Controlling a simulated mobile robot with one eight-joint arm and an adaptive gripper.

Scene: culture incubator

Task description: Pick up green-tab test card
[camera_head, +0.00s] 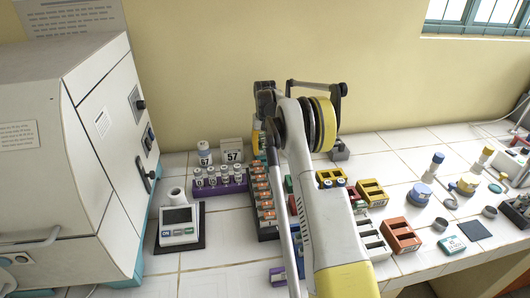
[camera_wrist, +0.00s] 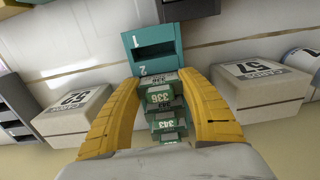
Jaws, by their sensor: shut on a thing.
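In the wrist view, the two yellow fingers of my gripper (camera_wrist: 162,82) are closed around a green-tab test card (camera_wrist: 160,97) marked 336. More green labels, one reading 343 (camera_wrist: 168,125), show between the fingers nearer the palm. I cannot tell whether they belong to the same card or to others behind it. A teal holder (camera_wrist: 155,52) with slots marked 1 and 2 is just beyond the fingertips.
White boxes marked 57 (camera_wrist: 264,80) and 52 (camera_wrist: 72,115) flank the gripper. In the head view, a purple vial rack (camera_head: 220,188), a dark rack of orange-label items (camera_head: 264,200) and an orange holder (camera_head: 401,237) crowd the tiled bench. A large incubator (camera_head: 75,160) stands left.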

